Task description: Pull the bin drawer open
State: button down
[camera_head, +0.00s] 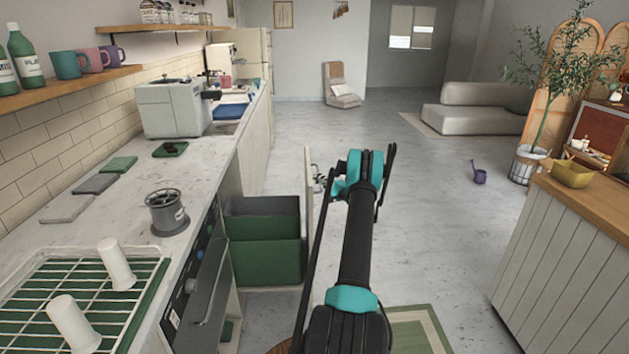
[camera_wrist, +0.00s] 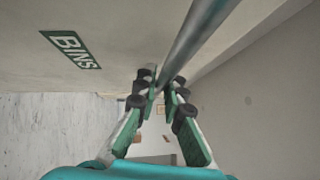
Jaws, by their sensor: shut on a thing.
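The bin drawer (camera_head: 308,185) stands pulled out from under the counter, its front panel seen edge-on in the head view. Green bins (camera_head: 265,250) show inside it. In the wrist view the drawer front (camera_wrist: 100,15) fills the upper left and bears a green "BINS" label (camera_wrist: 70,50). A grey metal bar handle (camera_wrist: 200,35) runs along the front. My gripper (camera_wrist: 163,86) is shut on the handle, with its fingers on either side of the bar. In the head view my gripper (camera_head: 321,180) is partly hidden by my wrist, at the panel's outer face.
The counter (camera_head: 215,160) runs along the left, with a dishwasher-like appliance (camera_head: 205,290) nearer me. A wood-topped counter (camera_head: 570,240) stands at the right. A purple watering can (camera_head: 478,173) is on the floor. The floor between the counters is mostly clear, with a green mat (camera_head: 415,335) near me.

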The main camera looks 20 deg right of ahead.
jog(key=c, duration=1.6)
grip_release()
jog(key=v, duration=1.2)
jog(key=shift+d, duration=0.1)
